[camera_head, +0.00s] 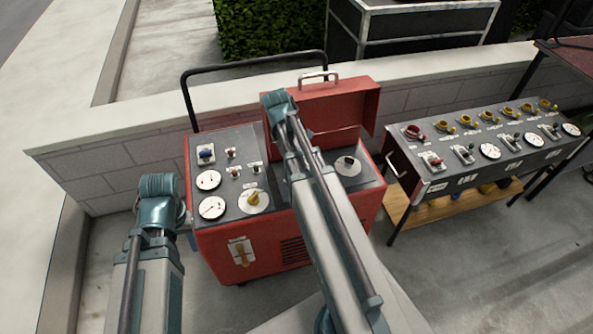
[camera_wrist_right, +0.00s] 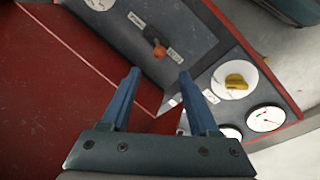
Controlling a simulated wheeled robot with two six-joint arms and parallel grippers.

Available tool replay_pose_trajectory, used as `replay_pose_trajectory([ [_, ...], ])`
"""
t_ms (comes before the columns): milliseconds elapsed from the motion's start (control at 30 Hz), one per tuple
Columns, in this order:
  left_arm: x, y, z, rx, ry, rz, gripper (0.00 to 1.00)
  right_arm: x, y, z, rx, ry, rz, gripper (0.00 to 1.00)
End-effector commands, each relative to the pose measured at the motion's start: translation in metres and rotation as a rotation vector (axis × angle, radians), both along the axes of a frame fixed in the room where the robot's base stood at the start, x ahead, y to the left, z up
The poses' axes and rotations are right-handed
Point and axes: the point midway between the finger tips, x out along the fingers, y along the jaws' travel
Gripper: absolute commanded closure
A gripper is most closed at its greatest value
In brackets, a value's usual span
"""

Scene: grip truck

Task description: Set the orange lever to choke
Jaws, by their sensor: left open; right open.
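The orange lever (camera_wrist_right: 158,50) shows in the right wrist view as a small dark lever with an orange tip, on a dark panel between white labels. I cannot read the labels. In the head view, my right arm hides it on the red generator (camera_head: 212,240). My right gripper (camera_wrist_right: 160,76) is open and empty. Its two blue fingers point toward the lever, with the orange tip just beyond the gap between them. I see no contact. My left gripper (camera_head: 162,202) is in the head view, at the generator's left side, apart from the panel; its fingers are mostly hidden.
A yellow knob (camera_wrist_right: 235,82) on a white dial and a gauge (camera_wrist_right: 265,119) share the lever's panel. The generator's red lid (camera_head: 352,101) stands open behind it. A second control panel (camera_head: 512,145) stands at right. A low wall (camera_head: 115,172) runs behind.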

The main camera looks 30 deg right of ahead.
Motion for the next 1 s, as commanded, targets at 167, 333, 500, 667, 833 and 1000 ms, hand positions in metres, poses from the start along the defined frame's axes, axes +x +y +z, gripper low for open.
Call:
replay_pose_trajectory([
  [167, 0.0, 0.0, -0.027, 0.0, 0.0, 0.0, 0.53, 0.002, -0.005, -0.027, 0.0, 0.0, -0.001, 0.39],
  [333, 0.0, 0.0, -0.051, 0.0, 0.0, 0.0, 0.53, 0.004, -0.01, -0.051, 0.0, 0.0, 0.0, 0.39],
  [500, 0.0, 0.0, -0.075, 0.0, 0.0, 0.0, 0.53, 0.006, -0.016, -0.075, 0.0, 0.0, -0.001, 0.39],
  [667, 0.0, 0.0, -0.097, 0.0, 0.0, -0.001, 0.53, 0.008, -0.021, -0.097, 0.0, 0.0, -0.001, 0.39],
  [833, 0.0, 0.0, -0.116, 0.0, 0.0, -0.001, 0.53, 0.01, -0.026, -0.116, 0.0, 0.0, 0.0, 0.39],
  [1000, 0.0, 0.0, -0.122, 0.0, 0.0, -0.001, 0.53, 0.011, -0.028, -0.122, 0.0, 0.0, 0.0, 0.39],
])
